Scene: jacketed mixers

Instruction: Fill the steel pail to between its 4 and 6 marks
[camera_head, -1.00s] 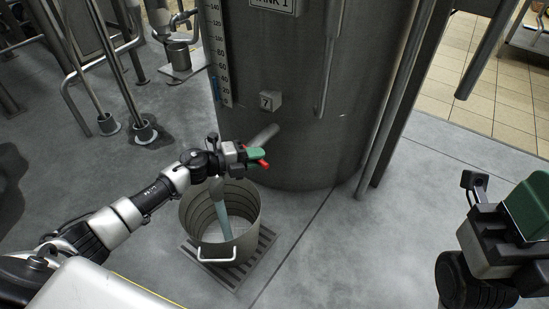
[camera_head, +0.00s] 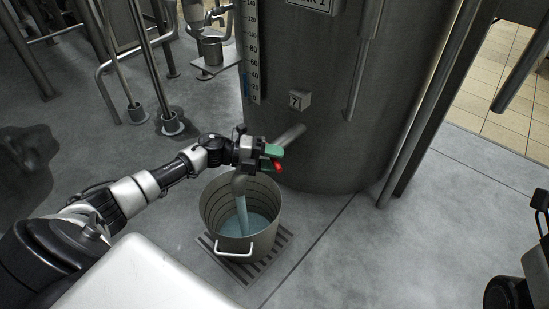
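The steel pail (camera_head: 270,238) stands upright on a floor grate, below the outlet tap of a large steel tank (camera_head: 330,110). A pale blue stream (camera_head: 241,214) runs from the spout (camera_head: 239,184) into the pail. Blue liquid (camera_head: 262,225) lies in its lower part. Ring lines show on the inner wall, but no numbers are readable. My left gripper (camera_head: 272,158) is at the tap, its green-tipped fingers closed around the red valve handle (camera_head: 278,167). Only part of my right gripper (camera_head: 510,293) shows at the right edge; its fingertips are out of view.
The floor grate (camera_head: 272,262) lies under the pail. Pipe legs (camera_head: 171,122) and a smaller pot (camera_head: 212,52) stand at the back left. The floor right of the pail is clear.

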